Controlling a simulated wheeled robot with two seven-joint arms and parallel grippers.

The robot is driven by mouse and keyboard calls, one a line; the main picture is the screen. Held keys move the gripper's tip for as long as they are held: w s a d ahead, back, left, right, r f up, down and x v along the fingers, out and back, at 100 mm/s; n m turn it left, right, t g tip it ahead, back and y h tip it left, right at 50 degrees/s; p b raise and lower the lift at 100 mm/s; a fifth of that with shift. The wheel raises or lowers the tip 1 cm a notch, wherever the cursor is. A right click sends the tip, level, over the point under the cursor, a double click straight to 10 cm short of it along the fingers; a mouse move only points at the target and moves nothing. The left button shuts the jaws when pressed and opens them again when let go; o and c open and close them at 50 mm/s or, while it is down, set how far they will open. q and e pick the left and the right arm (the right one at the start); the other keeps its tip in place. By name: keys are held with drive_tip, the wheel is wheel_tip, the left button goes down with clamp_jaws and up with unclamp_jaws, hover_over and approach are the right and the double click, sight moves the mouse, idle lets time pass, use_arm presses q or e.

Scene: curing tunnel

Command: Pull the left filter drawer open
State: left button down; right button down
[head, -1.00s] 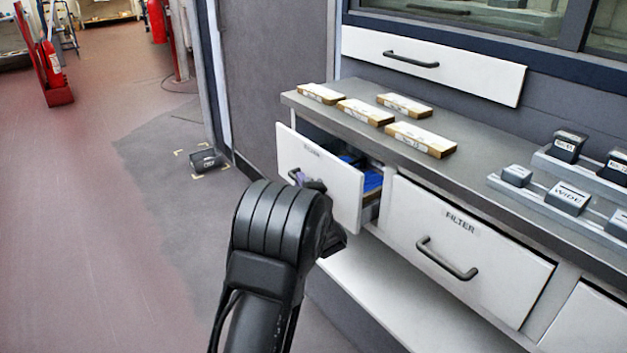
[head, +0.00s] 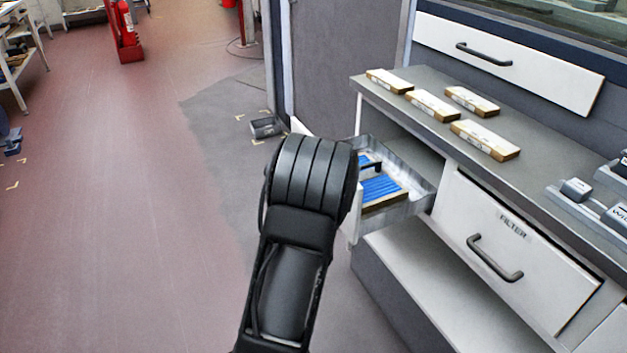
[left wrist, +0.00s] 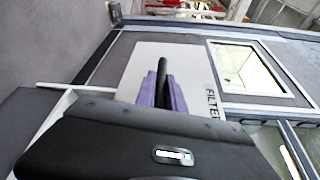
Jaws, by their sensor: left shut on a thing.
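The left filter drawer (head: 412,212) stands well open from the grey counter in the head view. Blue filter material (head: 380,187) with a dark handle lies inside it. My left arm covers most of the drawer's front and hides the gripper there. In the left wrist view, the white drawer front (left wrist: 133,75) carries a FILTER label. My left gripper (left wrist: 163,92), with purple fingers, is shut on the black drawer handle (left wrist: 161,70). My right gripper is not in view.
A second FILTER drawer (head: 540,262), to the right, is shut. Several boxes (head: 432,105) lie on the countertop (head: 400,82). A small dark block (head: 265,127) sits on the floor beyond my arm.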

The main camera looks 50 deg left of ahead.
use_arm(q)
drive_tip(key=c, duration=1.4)
unclamp_jaws()
drive_tip(key=shift+c, duration=0.2)
drive_tip(key=p+v, duration=0.1)
drive_tip(key=v, duration=0.6)
drive_tip(key=shift+s+d, duration=0.25)
drive_tip(key=shift+d, duration=0.1)
